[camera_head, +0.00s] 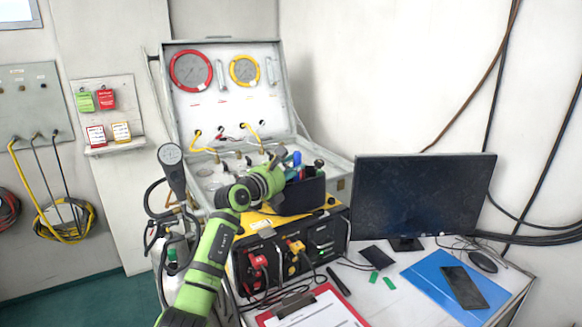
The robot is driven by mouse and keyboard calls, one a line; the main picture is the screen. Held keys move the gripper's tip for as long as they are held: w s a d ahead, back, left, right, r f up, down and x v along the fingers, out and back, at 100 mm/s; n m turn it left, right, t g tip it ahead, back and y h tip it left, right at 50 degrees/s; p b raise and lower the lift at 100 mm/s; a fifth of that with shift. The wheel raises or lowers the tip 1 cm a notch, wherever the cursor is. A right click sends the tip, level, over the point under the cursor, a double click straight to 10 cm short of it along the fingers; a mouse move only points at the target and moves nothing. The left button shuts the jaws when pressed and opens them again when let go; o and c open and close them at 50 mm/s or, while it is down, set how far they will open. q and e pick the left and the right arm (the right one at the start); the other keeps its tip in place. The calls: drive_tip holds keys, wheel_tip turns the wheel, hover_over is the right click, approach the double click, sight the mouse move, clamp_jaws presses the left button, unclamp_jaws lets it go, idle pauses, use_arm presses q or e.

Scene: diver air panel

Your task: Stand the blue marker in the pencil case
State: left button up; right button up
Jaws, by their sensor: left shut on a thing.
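The pencil case (305,194) is a dark upright holder on top of the yellow-and-black unit, in front of the open panel case. Several pens or markers stand in it, their tops partly hidden. My left gripper (281,163) is at the case's upper left edge. It is shut on the blue marker (297,158), whose blue part shows just past the fingertips, above the case opening. The marker's lower end is hidden, so I cannot tell whether it is inside the case. My right gripper is not in view.
The open air panel case (222,125) with red and yellow gauges stands behind. A monitor (422,195) stands at the right. A clipboard (312,308), blue folder (445,285), phone (464,287) and mouse (483,261) lie on the desk. A grey-headed handset (170,155) stands left of my arm.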

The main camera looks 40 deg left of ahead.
use_arm(q)
drive_tip(key=o, duration=1)
drive_tip(key=shift+o, duration=0.2)
drive_tip(key=shift+r, duration=0.1)
wheel_tip(320, 180, up, 9)
drive_tip(key=p, duration=0.8)
idle(0.7)
